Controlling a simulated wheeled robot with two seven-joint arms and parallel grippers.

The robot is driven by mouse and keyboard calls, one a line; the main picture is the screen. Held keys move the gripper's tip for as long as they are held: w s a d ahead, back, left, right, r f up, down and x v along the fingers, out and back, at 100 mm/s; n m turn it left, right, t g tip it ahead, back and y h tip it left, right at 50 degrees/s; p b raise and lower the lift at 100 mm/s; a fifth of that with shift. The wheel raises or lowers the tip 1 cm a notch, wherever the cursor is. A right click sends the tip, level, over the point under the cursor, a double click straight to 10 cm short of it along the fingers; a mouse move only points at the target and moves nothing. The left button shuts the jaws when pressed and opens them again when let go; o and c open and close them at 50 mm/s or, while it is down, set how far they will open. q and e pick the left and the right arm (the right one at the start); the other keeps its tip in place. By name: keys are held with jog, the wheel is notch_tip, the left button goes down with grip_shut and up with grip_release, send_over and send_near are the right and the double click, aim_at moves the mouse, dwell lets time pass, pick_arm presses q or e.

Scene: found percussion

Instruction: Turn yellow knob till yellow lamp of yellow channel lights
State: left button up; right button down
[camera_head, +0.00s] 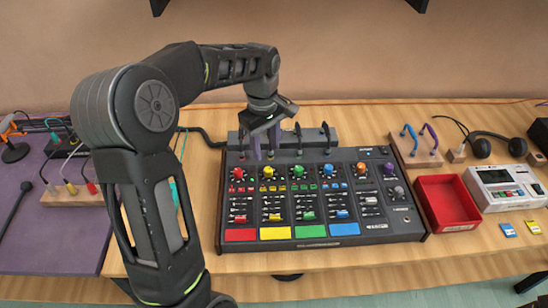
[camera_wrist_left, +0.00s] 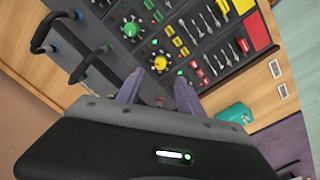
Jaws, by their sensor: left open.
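The yellow knob (camera_head: 268,171) is in the top row of the black mixer (camera_head: 408,238), between the red knob (camera_head: 238,172) and the green knob (camera_head: 298,170). My left gripper (camera_head: 263,155) is open above the back of the mixer, near the yellow and red knobs. In the left wrist view, the yellow knob (camera_wrist_left: 159,62) lies just ahead of the gripper's purple fingers (camera_wrist_left: 158,90), not clasped by them. Small yellow parts (camera_wrist_left: 177,42) sit beside the knob; I cannot tell whether a yellow lamp is lit. My right gripper is not in view.
A red tray (camera_head: 447,222), a white device (camera_head: 503,205) and headphones (camera_head: 483,147) are to the right. A purple mat (camera_head: 60,235) and a cable block are left. Bare wood lies in front of the mixer.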

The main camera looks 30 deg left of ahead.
aim_at(268, 169)
pick_arm(q)
jog(key=shift+s, duration=0.1)
jog(key=shift+f, duration=0.45)
jog(key=f, duration=0.4)
jog(key=f+p, duration=0.1)
jog(key=f, duration=0.2)
jog(key=shift+w, duration=0.25)
grip_shut()
